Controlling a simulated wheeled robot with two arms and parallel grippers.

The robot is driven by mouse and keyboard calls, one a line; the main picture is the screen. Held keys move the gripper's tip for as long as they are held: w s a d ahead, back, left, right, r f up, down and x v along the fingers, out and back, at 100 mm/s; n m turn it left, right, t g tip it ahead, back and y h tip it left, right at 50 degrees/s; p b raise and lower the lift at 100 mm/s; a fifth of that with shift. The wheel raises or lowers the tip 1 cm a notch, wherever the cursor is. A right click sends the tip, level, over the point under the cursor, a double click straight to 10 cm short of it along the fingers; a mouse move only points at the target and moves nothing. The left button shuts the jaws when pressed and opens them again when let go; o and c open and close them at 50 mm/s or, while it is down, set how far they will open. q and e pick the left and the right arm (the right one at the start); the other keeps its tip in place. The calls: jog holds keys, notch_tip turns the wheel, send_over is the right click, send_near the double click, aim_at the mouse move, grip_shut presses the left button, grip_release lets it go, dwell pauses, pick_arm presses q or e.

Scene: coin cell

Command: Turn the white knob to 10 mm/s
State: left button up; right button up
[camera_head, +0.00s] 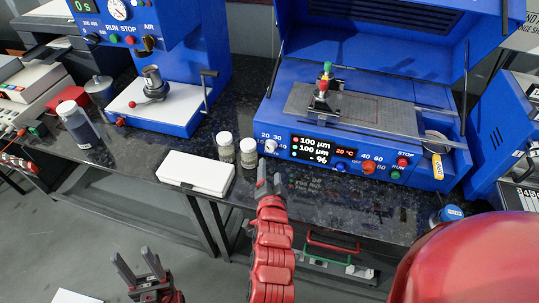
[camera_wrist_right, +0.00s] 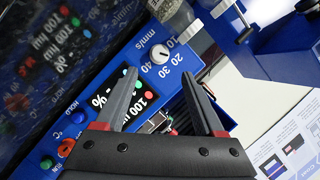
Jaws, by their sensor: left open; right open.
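The white knob (camera_head: 270,146) is on the left end of the blue coater's front panel, beside small numbers. In the right wrist view the knob (camera_wrist_right: 159,54) sits by a scale marked 10, 20, 30, 40 and mm/s. Its pointer is too small to read surely. My right gripper (camera_head: 270,184) is open and empty in front of the panel, just below the knob in the head view. In the wrist view its fingertips (camera_wrist_right: 158,80) are spread, with the knob beyond them, between their lines. My left gripper (camera_head: 138,265) is open and empty, low at the left, off the bench.
Two small jars (camera_head: 225,147) (camera_head: 248,153) stand left of the knob. A white box (camera_head: 196,175) lies at the bench's front edge. A display (camera_head: 311,150) and several buttons sit right of the knob. A blue press (camera_head: 180,60) stands at the back left.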

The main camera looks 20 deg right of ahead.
aim_at(269, 150)
jog(key=x, duration=0.9)
jog(key=shift+w+d, duration=0.15)
jog(key=shift+w, duration=0.25)
jog(key=shift+w+d+f, duration=0.15)
jog(key=shift+w+f, duration=0.1)
jog(key=shift+w, duration=0.15)
grip_shut()
